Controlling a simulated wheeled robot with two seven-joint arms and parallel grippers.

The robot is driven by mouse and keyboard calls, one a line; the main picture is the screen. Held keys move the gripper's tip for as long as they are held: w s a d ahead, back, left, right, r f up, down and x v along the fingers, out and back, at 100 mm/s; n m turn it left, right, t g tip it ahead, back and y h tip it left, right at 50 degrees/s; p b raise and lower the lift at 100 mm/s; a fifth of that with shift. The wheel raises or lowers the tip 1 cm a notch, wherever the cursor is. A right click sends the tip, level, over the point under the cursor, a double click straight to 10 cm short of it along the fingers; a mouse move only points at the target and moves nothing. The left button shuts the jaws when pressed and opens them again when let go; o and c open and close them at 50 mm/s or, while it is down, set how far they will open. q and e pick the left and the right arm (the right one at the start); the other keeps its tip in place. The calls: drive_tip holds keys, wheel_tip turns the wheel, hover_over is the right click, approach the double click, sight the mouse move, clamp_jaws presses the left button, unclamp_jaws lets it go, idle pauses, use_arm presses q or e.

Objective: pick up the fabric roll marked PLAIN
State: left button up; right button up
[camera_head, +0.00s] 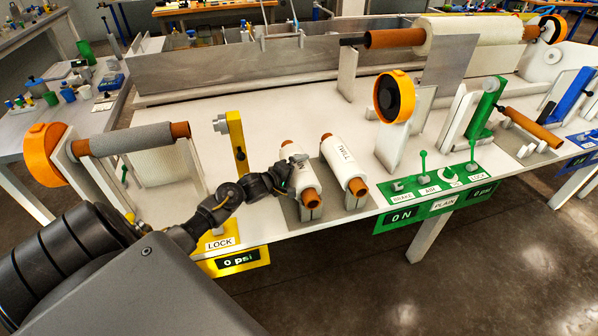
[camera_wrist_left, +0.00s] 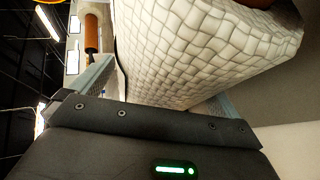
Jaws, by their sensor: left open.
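Two white fabric rolls with orange-brown cores lie side by side on grey holders in the head view. The left roll (camera_head: 305,178) has a label partly hidden by my gripper, so I cannot read it fully. The right roll (camera_head: 343,160) has a label that looks like TWILL. My left gripper (camera_head: 290,172) is at the left roll's upper left side. In the left wrist view its open jaws (camera_wrist_left: 160,98) are either side of a woven white roll (camera_wrist_left: 195,45), very close to it. I cannot tell whether they touch it. My right gripper is not in view.
A green panel (camera_head: 445,203) marked PLAIN, with small levers, is right of the rolls. A yellow LOCK panel (camera_head: 222,243) is left of them. An upright yellow bracket (camera_head: 237,140) stands behind my gripper. A grey roll (camera_head: 130,139) is mounted at the left.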

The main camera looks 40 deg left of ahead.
sight(297, 165)
use_arm(q)
drive_tip(key=c, duration=1.9)
drive_tip(key=shift+w+a+r, duration=0.1)
drive_tip(key=shift+w+r, duration=0.05)
drive_tip(key=shift+r, duration=0.15)
drive_tip(key=shift+c, duration=0.2)
drive_tip(key=shift+r, duration=0.25)
wheel_tip(297, 165, up, 2)
drive_tip(key=shift+w, duration=0.1)
drive_tip(key=s+r, duration=0.1)
drive_tip(key=r, duration=0.1)
drive_tip(key=s+d+r, duration=0.2)
drive_tip(key=r, duration=0.1)
drive_tip(key=shift+s+d+r, duration=0.1)
drive_tip(key=shift+s+r, duration=0.2)
drive_tip(key=shift+s, duration=0.1)
drive_tip(key=s+d+r, duration=0.4)
drive_tip(key=s+d, duration=0.1)
drive_tip(key=s, duration=0.3)
drive_tip(key=shift+s+r+p, duration=0.25)
drive_tip(key=shift+r+p, duration=0.1)
drive_tip(key=shift+r, duration=0.05)
